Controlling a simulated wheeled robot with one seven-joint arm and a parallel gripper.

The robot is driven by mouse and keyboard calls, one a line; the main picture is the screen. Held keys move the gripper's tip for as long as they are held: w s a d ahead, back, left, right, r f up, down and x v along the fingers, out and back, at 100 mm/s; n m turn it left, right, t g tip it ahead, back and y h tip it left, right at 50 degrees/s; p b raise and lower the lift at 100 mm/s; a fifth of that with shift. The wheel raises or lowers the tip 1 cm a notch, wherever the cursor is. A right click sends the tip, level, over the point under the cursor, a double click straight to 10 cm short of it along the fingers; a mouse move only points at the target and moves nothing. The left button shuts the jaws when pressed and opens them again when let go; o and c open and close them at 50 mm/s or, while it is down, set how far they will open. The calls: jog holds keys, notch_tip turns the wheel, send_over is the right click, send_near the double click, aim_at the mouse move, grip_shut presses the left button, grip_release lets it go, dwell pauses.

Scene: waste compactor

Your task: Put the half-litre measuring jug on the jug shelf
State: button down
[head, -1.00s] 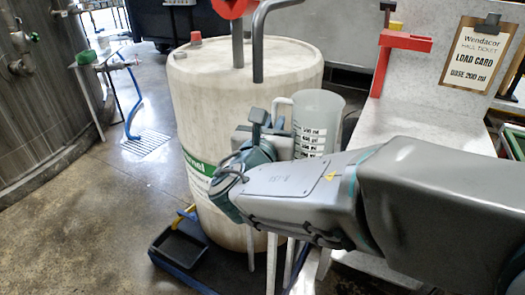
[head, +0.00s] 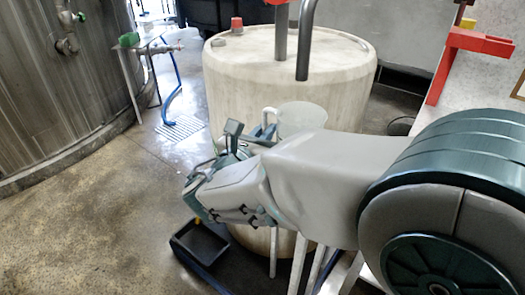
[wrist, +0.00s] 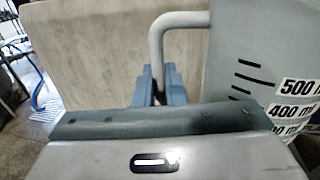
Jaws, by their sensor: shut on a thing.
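The measuring jug (head: 303,115), pale and translucent with black marks up to 500 ml, is held upright beside the big drum, partly hidden behind my arm in the head view. In the wrist view the jug (wrist: 255,50) stands at the right, with its handle (wrist: 180,20) reaching left. My gripper (wrist: 160,85) is shut on the handle's lower part; its blue-grey fingers lie on both sides of it. In the head view the fingers (head: 262,130) are mostly hidden by my arm. I cannot tell which surface is the jug shelf.
A cream drum (head: 285,75) with pipes stands right behind the jug. A light stand (head: 150,52) with a tap and blue hose is at the upper left. A black tray (head: 198,245) sits low in front. Clear floor (head: 100,200) lies left. A red bracket (head: 455,60) rises at right.

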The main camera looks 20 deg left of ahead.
jog(key=shift+s+a+f, duration=0.1)
jog(key=shift+a+f, duration=0.25)
jog(key=shift+f, duration=0.05)
jog(key=shift+f+b, duration=0.7)
jog(key=shift+f, duration=1.05)
jog(key=shift+f, duration=0.1)
jog(key=c, duration=1.5)
grip_release()
